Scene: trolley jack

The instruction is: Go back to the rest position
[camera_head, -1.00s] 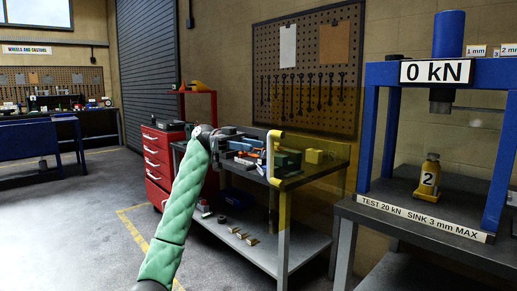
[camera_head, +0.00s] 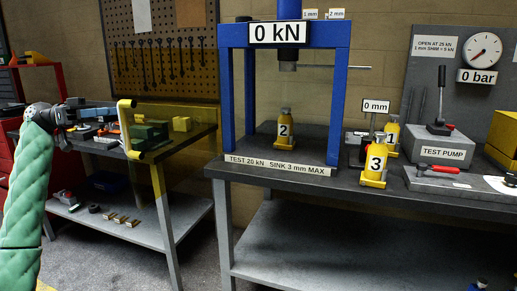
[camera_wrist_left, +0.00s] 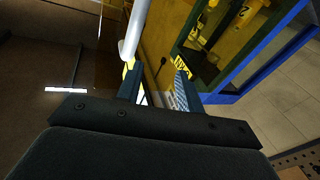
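My right gripper is in neither view.
A see-through yellow panel (camera_head: 178,165) stands by the tool table (camera_head: 185,143). The blue press (camera_head: 228,85) holds yellow jack 2 (camera_head: 284,130). Jack 3 (camera_head: 375,166) and the test pump (camera_head: 442,150) stand on the bench at right. Floor shows below left.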

